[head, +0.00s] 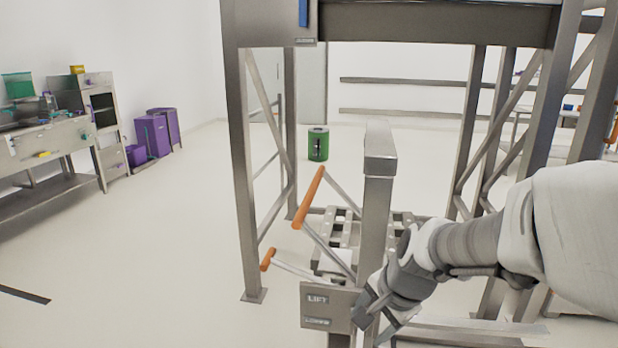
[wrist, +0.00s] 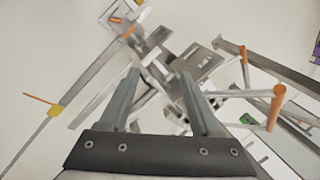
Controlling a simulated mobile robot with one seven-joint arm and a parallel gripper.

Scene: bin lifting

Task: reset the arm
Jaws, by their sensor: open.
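My gripper (head: 376,322) is at the end of my arm, which reaches in from the right in the head view. It points down and left, in front of the right edge of a grey control panel (head: 318,306) on the lift's post. In the wrist view my gripper (wrist: 160,76) shows two fingers spread apart with nothing held between them. Grey metal parts of the lift (wrist: 188,62) show beyond the fingertips. I cannot tell from these views whether a finger touches the panel or post.
The post (head: 378,215) stands close to my arm. An upper lever (head: 309,198) and a lower lever (head: 267,260) have orange handles. A tall metal frame (head: 243,160) surrounds a roller platform (head: 340,225). A green bin (head: 318,144) stands behind. Open floor lies left.

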